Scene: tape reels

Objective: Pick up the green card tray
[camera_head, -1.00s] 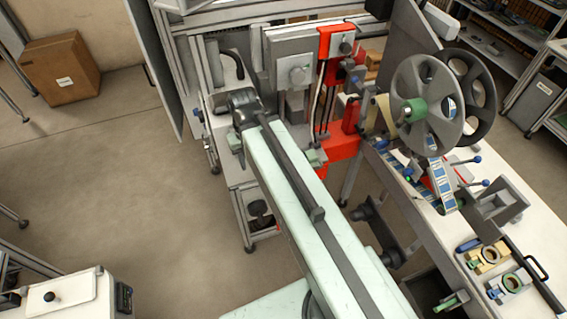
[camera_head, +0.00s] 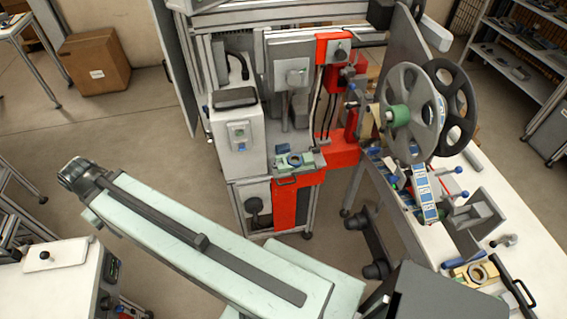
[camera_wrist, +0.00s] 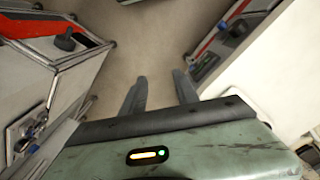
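A pale green tray-like holder with a round ring (camera_head: 294,161) sits on the ledge of the machine in the head view. I cannot tell for sure that it is the green card tray. My gripper (camera_wrist: 159,76) shows in the wrist view with its two dark fingers apart, empty, over bare floor. In the head view my arm reaches to the left, well away from the ledge, and the fingers cannot be made out there.
A white bench (camera_head: 401,225) on the right bears a yellowish tray with a ring (camera_head: 475,272) and a reel stand with a grey reel (camera_head: 412,112). A white cabinet (camera_head: 60,280) stands at the lower left. A cardboard box (camera_head: 95,62) lies on the floor behind.

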